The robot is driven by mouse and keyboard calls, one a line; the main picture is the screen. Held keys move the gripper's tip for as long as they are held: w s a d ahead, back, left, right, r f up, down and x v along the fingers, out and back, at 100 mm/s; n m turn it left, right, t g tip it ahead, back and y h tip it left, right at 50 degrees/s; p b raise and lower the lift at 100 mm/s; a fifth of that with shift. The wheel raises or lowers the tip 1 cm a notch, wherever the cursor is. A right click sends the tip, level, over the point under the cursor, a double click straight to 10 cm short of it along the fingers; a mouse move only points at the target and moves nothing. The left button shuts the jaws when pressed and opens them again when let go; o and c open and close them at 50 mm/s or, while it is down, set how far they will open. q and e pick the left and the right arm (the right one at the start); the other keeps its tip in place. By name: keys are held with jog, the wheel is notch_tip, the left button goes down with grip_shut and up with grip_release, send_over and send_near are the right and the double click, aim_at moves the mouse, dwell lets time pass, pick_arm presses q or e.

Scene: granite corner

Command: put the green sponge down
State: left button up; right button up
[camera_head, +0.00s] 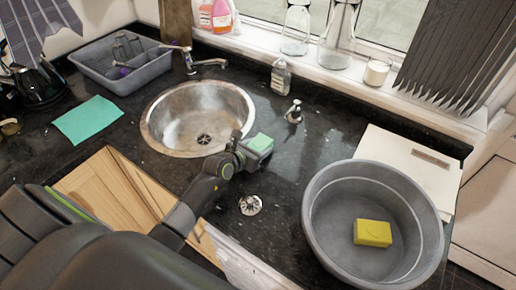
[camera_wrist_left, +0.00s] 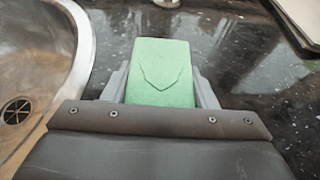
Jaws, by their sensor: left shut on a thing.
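The green sponge (camera_head: 261,142) is in my left gripper (camera_head: 254,150), just right of the round steel sink and over the dark granite counter. In the left wrist view the sponge (camera_wrist_left: 161,72) sits between the two grey fingers of the left gripper (camera_wrist_left: 163,88), which are shut on it. I cannot tell how far the sponge is above the counter. My right gripper is not in view.
The steel sink (camera_head: 158,139) is left of the gripper. A grey basin (camera_head: 312,215) with a yellow sponge (camera_head: 373,233) stands right. A sink strainer (camera_head: 250,205), soap bottle (camera_head: 281,77) and small dispenser (camera_head: 294,112) are nearby. Bare counter (camera_head: 305,150) lies between sink and basin.

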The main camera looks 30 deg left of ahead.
aim_at(258, 145)
pick_arm(q)
notch_tip(258, 145, up, 9)
jog(key=shift+r+b, duration=0.15)
jog(key=shift+b, duration=0.15)
